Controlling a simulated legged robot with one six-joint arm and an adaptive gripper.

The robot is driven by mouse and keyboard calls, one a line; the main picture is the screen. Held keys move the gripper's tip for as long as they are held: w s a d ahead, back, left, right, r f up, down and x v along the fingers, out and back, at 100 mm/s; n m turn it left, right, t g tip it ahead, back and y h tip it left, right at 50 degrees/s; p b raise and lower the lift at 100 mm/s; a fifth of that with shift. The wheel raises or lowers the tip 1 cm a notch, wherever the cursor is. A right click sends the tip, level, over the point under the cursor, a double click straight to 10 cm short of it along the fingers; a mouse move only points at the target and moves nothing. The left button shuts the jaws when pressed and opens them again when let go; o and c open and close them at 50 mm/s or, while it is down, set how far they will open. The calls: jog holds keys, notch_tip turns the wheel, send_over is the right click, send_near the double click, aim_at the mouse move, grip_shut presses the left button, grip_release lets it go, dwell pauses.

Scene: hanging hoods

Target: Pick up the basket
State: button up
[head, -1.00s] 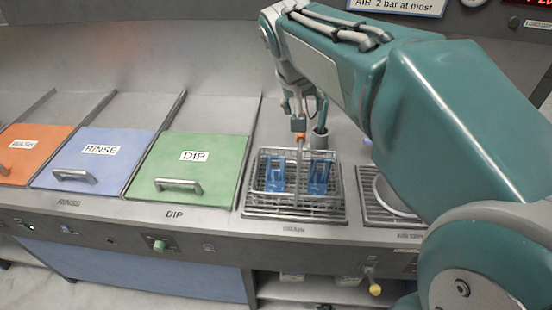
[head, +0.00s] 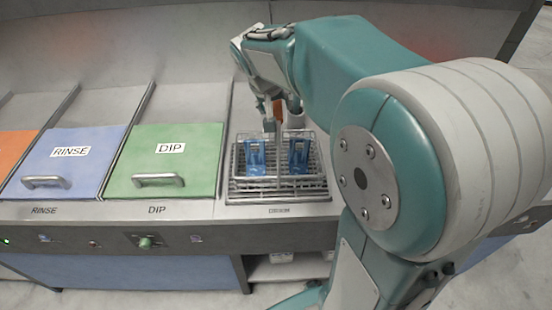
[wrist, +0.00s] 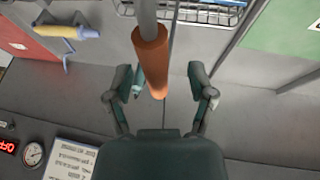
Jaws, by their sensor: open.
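The wire basket (head: 235,172) sits on the drain grate to the right of the green DIP lid, with blue parts (head: 256,157) standing in it. A thin upright rod rises from it to an orange-brown grip (head: 277,110). In the wrist view the basket's wire edge (wrist: 207,13) shows at the top, and the grip (wrist: 152,62) points toward my gripper (wrist: 161,80). My gripper is open, with its fingers on either side of the grip's lower end. I cannot tell whether either finger touches it. In the head view my gripper (head: 268,122) is small and partly blocked.
Closed lids labelled RINSE (head: 62,155) and DIP (head: 165,160) lie to the left, each with a raised bar handle. A yellow-handled object (wrist: 66,32) shows at upper left in the wrist view. A sloping back wall rises behind.

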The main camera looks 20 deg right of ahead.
jog(key=shift+w+d+f, duration=0.1)
jog(key=shift+d+f, duration=0.1)
jog(key=shift+f, duration=0.15)
jog(key=shift+d, duration=0.1)
jog(key=shift+c, duration=0.7)
grip_shut()
jog(key=shift+r, duration=0.1)
